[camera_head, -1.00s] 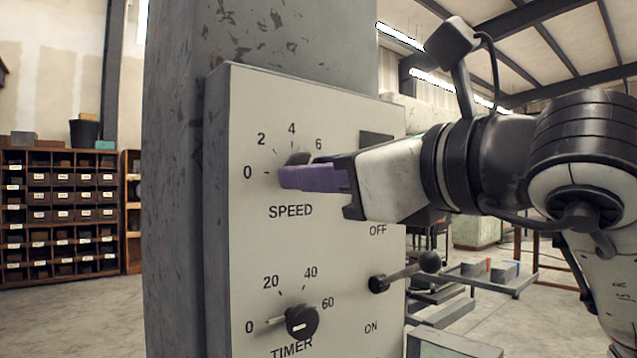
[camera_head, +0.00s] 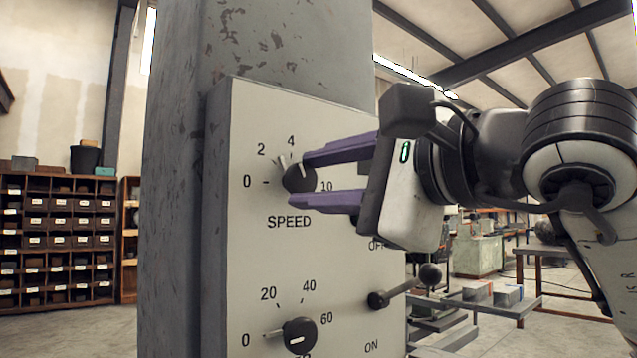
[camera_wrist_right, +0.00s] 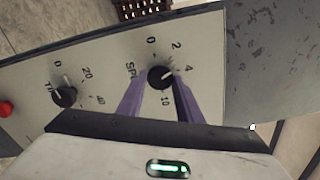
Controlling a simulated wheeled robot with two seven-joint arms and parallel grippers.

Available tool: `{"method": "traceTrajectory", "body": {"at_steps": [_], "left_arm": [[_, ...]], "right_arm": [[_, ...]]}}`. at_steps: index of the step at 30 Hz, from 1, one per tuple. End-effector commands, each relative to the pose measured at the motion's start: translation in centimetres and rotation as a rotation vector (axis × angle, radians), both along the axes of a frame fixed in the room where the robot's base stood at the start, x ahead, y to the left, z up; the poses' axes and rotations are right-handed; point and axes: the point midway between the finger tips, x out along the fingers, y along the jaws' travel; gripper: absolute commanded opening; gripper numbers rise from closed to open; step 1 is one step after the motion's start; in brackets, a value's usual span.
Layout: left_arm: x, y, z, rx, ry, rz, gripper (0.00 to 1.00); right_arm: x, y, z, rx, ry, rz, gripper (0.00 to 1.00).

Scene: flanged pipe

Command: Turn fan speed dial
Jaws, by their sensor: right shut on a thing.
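The round black speed dial (camera_head: 295,180) is on the upper part of the pale control panel (camera_head: 260,265), above the word SPEED. Its white pointer line points up, near the 4. My right gripper (camera_head: 300,180) has its purple fingers above and below the dial, shut on it. In the right wrist view, the dial (camera_wrist_right: 160,76) sits between the fingertips, with the numbers 0, 2, 4 and 10 visible around it. The 6 and 8 are hidden in the head view. My left gripper is not in view.
The timer dial (camera_head: 300,336) is below the speed dial. A lever with a ball knob (camera_head: 429,276) sticks out at the lower right of the panel. A red button (camera_wrist_right: 6,108) shows in the right wrist view. A grey column (camera_head: 180,200) stands behind the panel.

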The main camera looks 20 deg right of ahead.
Motion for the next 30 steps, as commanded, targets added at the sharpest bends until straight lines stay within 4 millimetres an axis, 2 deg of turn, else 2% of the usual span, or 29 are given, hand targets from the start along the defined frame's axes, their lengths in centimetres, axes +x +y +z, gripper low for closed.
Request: {"method": "traceTrajectory", "body": {"at_steps": [17,30], "left_arm": [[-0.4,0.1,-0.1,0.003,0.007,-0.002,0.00],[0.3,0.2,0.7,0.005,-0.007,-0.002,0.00]], "right_arm": [[-0.1,0.1,0.2,-0.515,-0.188,0.003,0.10],[-0.1,0.1,0.2,-0.878,-0.320,0.003,0.10]]}}
